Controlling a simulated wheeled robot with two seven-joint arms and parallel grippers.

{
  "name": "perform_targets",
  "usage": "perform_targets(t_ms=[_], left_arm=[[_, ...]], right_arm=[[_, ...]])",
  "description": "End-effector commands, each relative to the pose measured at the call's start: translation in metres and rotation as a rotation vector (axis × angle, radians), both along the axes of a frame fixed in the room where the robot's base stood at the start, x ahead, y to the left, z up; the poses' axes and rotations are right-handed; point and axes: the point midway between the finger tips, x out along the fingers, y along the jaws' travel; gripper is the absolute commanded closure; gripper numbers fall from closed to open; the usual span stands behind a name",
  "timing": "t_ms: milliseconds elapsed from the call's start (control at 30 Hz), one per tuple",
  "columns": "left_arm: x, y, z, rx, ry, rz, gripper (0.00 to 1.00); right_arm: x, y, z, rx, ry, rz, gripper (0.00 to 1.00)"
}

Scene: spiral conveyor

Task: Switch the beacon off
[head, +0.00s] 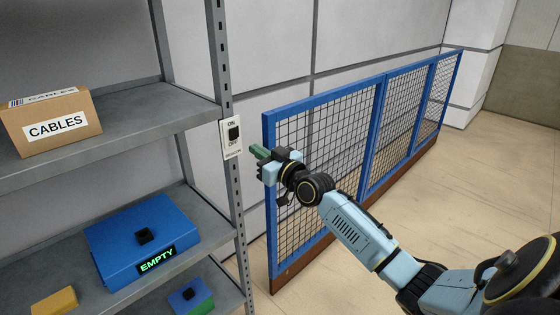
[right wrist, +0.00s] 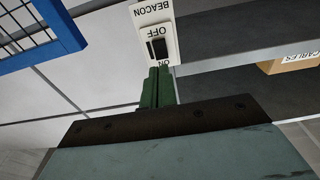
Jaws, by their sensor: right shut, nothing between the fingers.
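The beacon switch (head: 232,134) is a white plate with a black rocker, fixed to the grey shelf post. It is marked ON at the top, OFF below, and BEACON at the bottom. In the right wrist view the switch plate (right wrist: 155,35) appears upside down, just beyond the fingertips. My right gripper (head: 258,152) is shut and empty, its green fingers to the right of the plate and slightly below the rocker in the head view. In the wrist view the fingers (right wrist: 158,85) overlap the ON end of the plate. Contact cannot be told. My left gripper is not in view.
A blue mesh fence (head: 340,140) stands close behind my right gripper. The shelf rack on the left holds a CABLES box (head: 75,140), a blue case (head: 115,245) reading EMPTY, and small blocks. Open floor (head: 500,180) lies to the right.

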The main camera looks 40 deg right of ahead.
Motion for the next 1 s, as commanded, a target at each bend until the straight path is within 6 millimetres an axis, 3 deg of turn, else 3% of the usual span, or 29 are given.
perform_targets(t_ms=[200, 400, 1000], left_arm=[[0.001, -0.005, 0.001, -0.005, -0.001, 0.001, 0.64], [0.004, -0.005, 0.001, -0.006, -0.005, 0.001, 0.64], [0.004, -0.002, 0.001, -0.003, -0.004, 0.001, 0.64]], right_arm=[[-0.039, -0.004, -0.006, -0.001, 0.004, 0.000, 1.00], [-0.061, -0.006, -0.008, 0.001, 0.004, 0.000, 1.00], [-0.068, -0.007, -0.008, 0.000, 0.003, 0.000, 1.00]])
